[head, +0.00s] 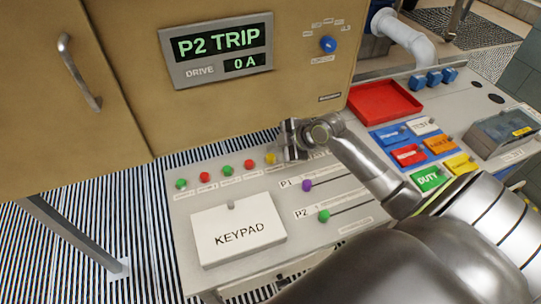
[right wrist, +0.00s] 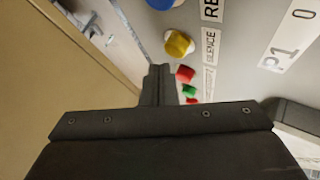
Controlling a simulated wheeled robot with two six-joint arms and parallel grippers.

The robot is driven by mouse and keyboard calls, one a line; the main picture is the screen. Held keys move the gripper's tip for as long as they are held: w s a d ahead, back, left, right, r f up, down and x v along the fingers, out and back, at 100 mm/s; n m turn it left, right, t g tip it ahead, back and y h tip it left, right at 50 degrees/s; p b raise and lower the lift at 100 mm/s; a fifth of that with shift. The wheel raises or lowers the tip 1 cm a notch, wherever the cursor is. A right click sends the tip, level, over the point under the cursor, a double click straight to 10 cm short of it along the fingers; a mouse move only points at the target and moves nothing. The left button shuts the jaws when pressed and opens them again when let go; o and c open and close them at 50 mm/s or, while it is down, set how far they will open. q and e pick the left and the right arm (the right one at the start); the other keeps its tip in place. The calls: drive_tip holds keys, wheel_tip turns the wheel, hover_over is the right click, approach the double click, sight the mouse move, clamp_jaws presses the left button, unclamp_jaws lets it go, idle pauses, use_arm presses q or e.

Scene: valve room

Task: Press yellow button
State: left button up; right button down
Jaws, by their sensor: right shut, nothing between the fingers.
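The yellow button (head: 270,158) is a round knob at the right end of the visible button row on the grey console. It also shows in the right wrist view (right wrist: 180,44), just beyond and a little right of the fingertips. My right gripper (head: 291,141) is shut and empty, just right of the yellow button in the head view, over the back of the console. Its closed fingers (right wrist: 160,76) show in the right wrist view with a gap in the picture between tips and button. Height above the panel is hard to tell. My left gripper is not in view.
Red (head: 249,165) and green (head: 227,171) buttons continue the row leftward. A blue button (right wrist: 158,4) sits beyond the yellow one in the wrist view. A tan cabinet (head: 230,115) stands close behind. The keypad cover (head: 238,236) and P1 slider knob (head: 307,185) lie nearer.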

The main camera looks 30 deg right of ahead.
sight(274, 158)
drive_tip(key=shift+f+b, duration=0.4)
drive_tip(key=shift+f, duration=0.05)
drive_tip(key=shift+f+b, duration=0.35)
drive_tip(key=shift+f, duration=0.15)
idle(0.6)
idle(0.4)
drive_tip(key=shift+r+p, duration=0.75)
drive_tip(key=shift+r, duration=0.2)
wheel_tip(274, 158, up, 5)
drive_tip(key=p, duration=0.4)
idle(0.6)
